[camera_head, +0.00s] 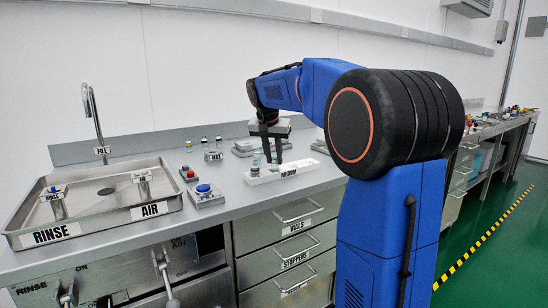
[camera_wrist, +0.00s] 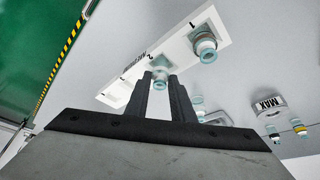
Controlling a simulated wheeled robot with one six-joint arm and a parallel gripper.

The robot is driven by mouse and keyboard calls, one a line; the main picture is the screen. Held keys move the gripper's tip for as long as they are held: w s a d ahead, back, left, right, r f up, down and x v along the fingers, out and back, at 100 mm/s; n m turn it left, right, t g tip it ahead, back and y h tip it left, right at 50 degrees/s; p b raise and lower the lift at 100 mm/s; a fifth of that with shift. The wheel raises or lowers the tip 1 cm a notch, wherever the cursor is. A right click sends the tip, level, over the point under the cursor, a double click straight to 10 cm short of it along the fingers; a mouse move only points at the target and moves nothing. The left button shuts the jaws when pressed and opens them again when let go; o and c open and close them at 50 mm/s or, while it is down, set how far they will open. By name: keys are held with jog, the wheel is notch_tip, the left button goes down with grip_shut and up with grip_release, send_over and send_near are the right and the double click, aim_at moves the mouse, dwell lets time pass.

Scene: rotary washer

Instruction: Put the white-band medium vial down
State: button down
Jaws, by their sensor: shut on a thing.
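My gripper (camera_head: 272,157) is over the white tray marked MEDIUM (camera_head: 308,173) on the counter. In the wrist view its dark fingers (camera_wrist: 168,86) are shut on a small vial (camera_wrist: 160,74) with a pale teal end, near the tray's mark 2. The band colour on this vial is too small to read, and the fingers hide part of it. I cannot tell whether its base touches the tray.
Another vial (camera_wrist: 196,101) stands just outside the tray. A block marked MAX (camera_wrist: 270,104) and small vials, one yellow-banded (camera_wrist: 299,127), stand farther off. Red (camera_head: 188,173) and blue (camera_head: 204,190) button boxes and a rinse sink (camera_head: 100,205) are to the left.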

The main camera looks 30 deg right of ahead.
jog(key=shift+f, duration=0.1)
jog(key=c, duration=1.5)
grip_release()
jog(key=v, duration=1.2)
jog(key=shift+a, duration=0.1)
